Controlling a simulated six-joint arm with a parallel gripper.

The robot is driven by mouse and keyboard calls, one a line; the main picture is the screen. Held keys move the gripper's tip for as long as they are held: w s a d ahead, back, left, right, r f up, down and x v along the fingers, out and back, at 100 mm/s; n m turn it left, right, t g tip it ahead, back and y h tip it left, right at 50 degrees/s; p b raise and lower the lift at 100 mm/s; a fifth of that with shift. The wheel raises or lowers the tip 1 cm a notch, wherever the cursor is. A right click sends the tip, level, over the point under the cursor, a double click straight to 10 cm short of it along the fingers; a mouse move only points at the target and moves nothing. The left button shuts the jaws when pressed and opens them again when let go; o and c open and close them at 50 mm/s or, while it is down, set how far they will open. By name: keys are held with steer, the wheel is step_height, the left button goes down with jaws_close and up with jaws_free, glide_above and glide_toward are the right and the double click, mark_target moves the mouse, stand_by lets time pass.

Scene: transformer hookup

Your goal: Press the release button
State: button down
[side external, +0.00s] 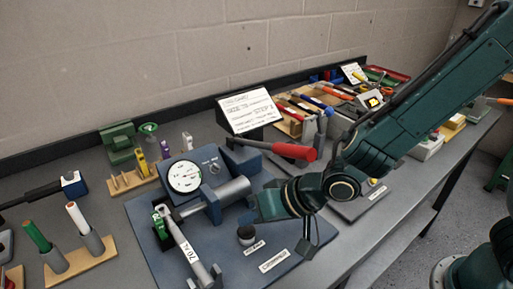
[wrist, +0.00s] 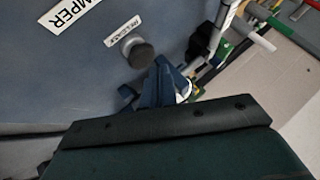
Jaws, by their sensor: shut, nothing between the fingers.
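The release button (side external: 246,230) is a dark round knob on the blue crimper base (side external: 140,225), with a small white label (side external: 254,247) in front of it. In the wrist view the button (wrist: 140,55) stands beside a label reading RELEASE (wrist: 122,30). My gripper (side external: 248,216) is shut and empty, its blue fingers close to the button in the side view, seemingly just above it. In the wrist view the fingers (wrist: 160,75) show beside the knob. I cannot tell whether they touch it.
The crimper carries a dial gauge (side external: 185,176), a grey cylinder (side external: 233,190) and a handle tool (side external: 185,245) marked 70. A red-handled lever (side external: 285,150) rises behind my wrist. A sign (side external: 249,111), several hand tools and wooden racks stand around on the grey bench.

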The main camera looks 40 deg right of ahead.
mark_target(251, 231)
steer(key=shift+f, duration=0.85)
stand_by(1.1)
steer(key=shift+r, duration=1)
steer(key=shift+r, duration=2.4)
